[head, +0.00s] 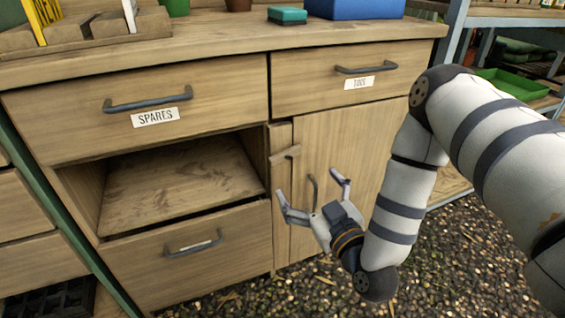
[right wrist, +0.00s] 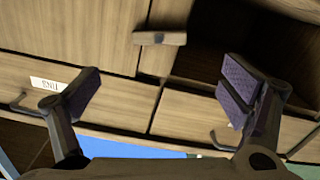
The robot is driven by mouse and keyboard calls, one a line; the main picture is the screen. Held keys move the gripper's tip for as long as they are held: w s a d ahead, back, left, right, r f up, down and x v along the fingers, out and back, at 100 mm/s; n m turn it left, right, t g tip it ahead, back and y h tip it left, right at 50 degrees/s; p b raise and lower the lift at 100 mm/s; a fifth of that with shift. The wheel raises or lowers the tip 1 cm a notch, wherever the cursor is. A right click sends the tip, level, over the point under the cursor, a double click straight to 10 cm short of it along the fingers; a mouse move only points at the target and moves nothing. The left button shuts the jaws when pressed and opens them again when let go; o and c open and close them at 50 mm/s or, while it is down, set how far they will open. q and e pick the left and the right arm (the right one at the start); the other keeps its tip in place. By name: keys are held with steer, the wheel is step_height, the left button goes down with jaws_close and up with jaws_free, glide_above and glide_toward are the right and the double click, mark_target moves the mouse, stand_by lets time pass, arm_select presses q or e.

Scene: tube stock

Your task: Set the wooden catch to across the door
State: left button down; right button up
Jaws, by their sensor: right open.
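The wooden catch (head: 286,153) is a short bar on the upright post between the open bay and the cupboard door (head: 345,140). It lies roughly level, and its door-side end is at or slightly over the door's edge. In the right wrist view the catch (right wrist: 160,38) shows beyond the fingers, near the top middle. My right gripper (head: 308,184) is open and empty, below the catch and in front of the door's handle. Its fingers (right wrist: 160,88) are spread wide, apart from the catch. My left gripper is out of view.
The SPARES drawer (head: 70,120) is above the open bay (head: 180,185), with another drawer (head: 200,270) below. A labelled drawer (head: 300,80) is above the door. The worktop holds a blue box (head: 355,9) and a teal block (head: 287,15). Gravel (head: 440,265) lies in front.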

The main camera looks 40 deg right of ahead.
mark_target(286, 155)
steer(key=b+x, duration=0.2)
steer(key=x, duration=0.8)
steer(key=shift+w+d+f, duration=0.1)
steer(key=shift+w, duration=0.3)
steer(key=shift+w+d+b, duration=0.1)
steer(key=shift+w+b, duration=0.2)
steer(key=shift+w, duration=0.05)
